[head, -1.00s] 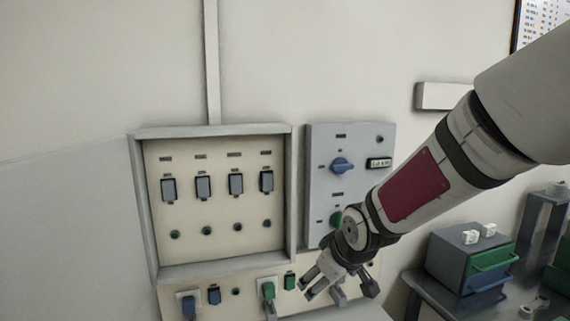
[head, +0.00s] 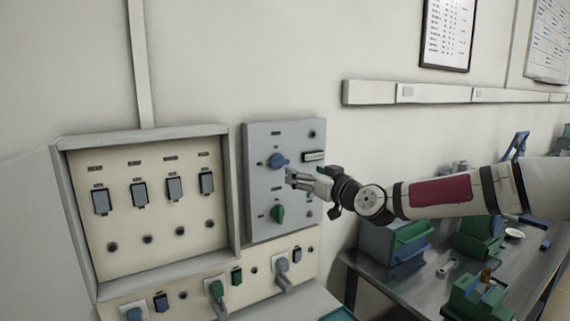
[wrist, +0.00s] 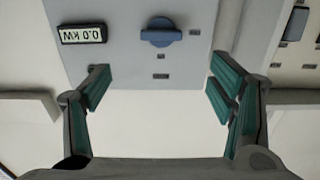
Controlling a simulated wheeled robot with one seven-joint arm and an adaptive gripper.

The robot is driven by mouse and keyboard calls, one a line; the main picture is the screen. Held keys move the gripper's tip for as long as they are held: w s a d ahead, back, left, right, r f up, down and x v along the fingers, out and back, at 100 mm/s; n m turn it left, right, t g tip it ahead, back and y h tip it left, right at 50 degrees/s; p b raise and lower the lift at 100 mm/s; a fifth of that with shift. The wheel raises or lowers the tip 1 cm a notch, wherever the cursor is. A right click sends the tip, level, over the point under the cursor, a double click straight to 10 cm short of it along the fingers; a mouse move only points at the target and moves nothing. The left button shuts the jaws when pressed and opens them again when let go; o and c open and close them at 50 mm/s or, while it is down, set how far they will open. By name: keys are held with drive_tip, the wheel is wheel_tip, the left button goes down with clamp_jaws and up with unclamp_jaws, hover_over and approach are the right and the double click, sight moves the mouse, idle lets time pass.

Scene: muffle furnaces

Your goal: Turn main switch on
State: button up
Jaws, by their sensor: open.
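A grey control panel (head: 258,222) is on the wall, right of the breaker box. Its blue rotary knob (head: 278,161) is near the top, and a green rotary knob (head: 278,213) sits lower. My gripper (head: 290,178) is just right of and slightly below the blue knob, apart from it. In the wrist view the open fingers (wrist: 158,90) are empty, and the blue knob (wrist: 160,33) shows ahead, between and beyond the fingertips. The green knob is not in the wrist view.
An open-fronted breaker box (head: 228,190) with several dark switches is to the left. Plugs (head: 283,275) stick out from the socket strip below. A workbench (head: 420,280) with drawer boxes (head: 395,245) stands at the right, under my arm.

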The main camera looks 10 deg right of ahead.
sight(281, 162)
drive_tip(key=x, duration=1.2)
drive_tip(key=shift+w+a+f, duration=0.1)
drive_tip(key=shift+w+a, duration=0.1)
drive_tip(key=shift+w, duration=0.15)
drive_tip(key=c, duration=1.1)
